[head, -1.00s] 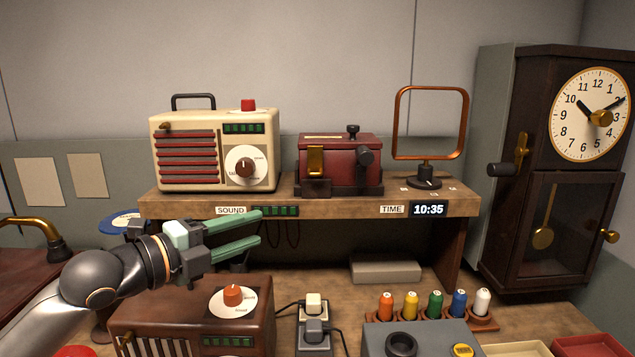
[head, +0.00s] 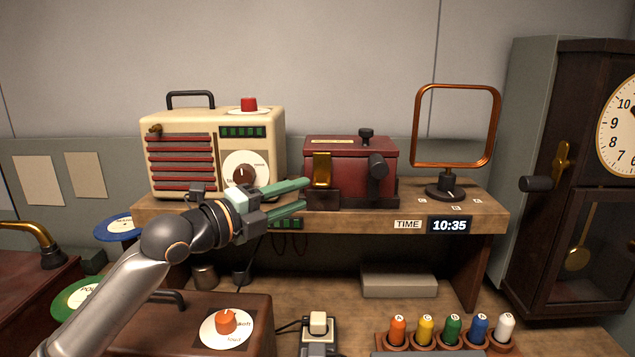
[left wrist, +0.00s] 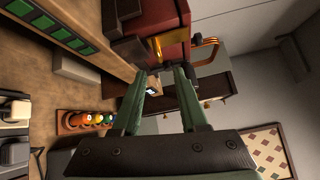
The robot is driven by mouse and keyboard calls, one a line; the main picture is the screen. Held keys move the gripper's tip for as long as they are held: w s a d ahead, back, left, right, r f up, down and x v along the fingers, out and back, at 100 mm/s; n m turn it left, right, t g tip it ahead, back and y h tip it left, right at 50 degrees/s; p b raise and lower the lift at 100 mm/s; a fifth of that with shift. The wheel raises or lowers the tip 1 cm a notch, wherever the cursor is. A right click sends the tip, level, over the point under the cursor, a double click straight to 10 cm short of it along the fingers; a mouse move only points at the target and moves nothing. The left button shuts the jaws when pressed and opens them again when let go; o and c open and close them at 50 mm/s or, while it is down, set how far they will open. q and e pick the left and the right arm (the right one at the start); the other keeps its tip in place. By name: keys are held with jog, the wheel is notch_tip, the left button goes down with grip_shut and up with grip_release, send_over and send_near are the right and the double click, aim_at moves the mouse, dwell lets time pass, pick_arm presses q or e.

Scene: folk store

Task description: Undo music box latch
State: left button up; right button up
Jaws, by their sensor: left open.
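The music box (head: 350,158) is a dark red box with a black knob on its lid and a black crank on its front. It stands on the wooden shelf, and its lid looks shut. Its brass latch (head: 321,169) is an upright plate on the front left. My left gripper (head: 305,194) is open, its two green fingers pointing right, with the tips close to the latch's lower left. In the left wrist view the brass latch (left wrist: 168,47) lies just beyond the fingertips, with nothing between the fingers. Contact cannot be told. My right gripper is not in view.
A cream radio (head: 180,150) stands left of the music box, close behind my left arm. A copper loop antenna (head: 490,130) stands to the right. The shelf edge (head: 350,226) runs below the fingers. A brown radio (head: 180,325) and several thread spools (head: 452,330) are below.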

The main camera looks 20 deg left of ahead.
aim_at(324, 186)
pick_arm(q)
jog(key=p+x, duration=0.1)
jog(key=x, duration=0.4)
jog(key=shift+w+d, duration=0.25)
jog(key=shift+w, duration=0.05)
grip_shut()
dwell(0.4)
